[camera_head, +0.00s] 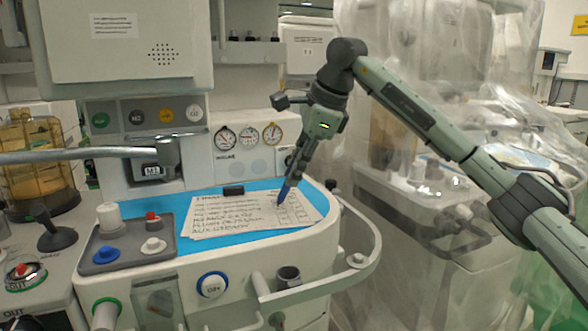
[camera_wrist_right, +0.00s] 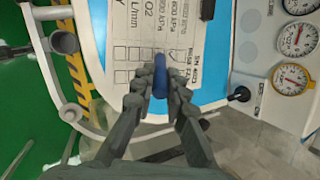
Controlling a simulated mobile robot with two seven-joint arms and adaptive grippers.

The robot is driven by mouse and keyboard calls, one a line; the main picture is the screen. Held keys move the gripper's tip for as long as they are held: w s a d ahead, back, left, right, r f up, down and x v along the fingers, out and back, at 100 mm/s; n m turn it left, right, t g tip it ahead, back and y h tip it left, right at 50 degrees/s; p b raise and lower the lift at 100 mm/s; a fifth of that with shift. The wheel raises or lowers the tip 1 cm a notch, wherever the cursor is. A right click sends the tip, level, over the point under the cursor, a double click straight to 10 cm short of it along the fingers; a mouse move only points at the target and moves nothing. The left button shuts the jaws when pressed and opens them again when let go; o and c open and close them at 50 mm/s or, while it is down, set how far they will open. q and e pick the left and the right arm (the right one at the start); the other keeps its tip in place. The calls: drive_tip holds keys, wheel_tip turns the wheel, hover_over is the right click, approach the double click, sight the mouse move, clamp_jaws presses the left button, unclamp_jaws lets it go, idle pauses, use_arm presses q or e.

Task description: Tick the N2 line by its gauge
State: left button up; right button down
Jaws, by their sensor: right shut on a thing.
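A printed checklist sheet (camera_head: 235,215) lies on the blue top of the cart, with rows of text and small boxes at its right side. In the right wrist view the sheet (camera_wrist_right: 135,35) shows boxes, partly hidden by the gripper. My right gripper (camera_head: 294,172) is shut on a blue pen (camera_head: 284,190), which points down at the box columns; it also shows in the wrist view (camera_wrist_right: 160,82). I cannot tell if the tip touches the paper.
A grey tray (camera_head: 120,262) with knobs sits left of the sheet. A small black block (camera_head: 233,190) lies at the sheet's back edge. A rail (camera_head: 345,270) curves around the cart's front right. A plastic-draped machine (camera_head: 400,200) stands at right.

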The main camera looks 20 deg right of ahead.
drive_tip(key=shift+d+p, duration=0.3)
idle(0.7)
wheel_tip(320, 180, up, 5)
drive_tip(key=p, duration=0.4)
drive_tip(key=shift+r+p, duration=0.7)
drive_tip(key=shift+r, duration=0.3)
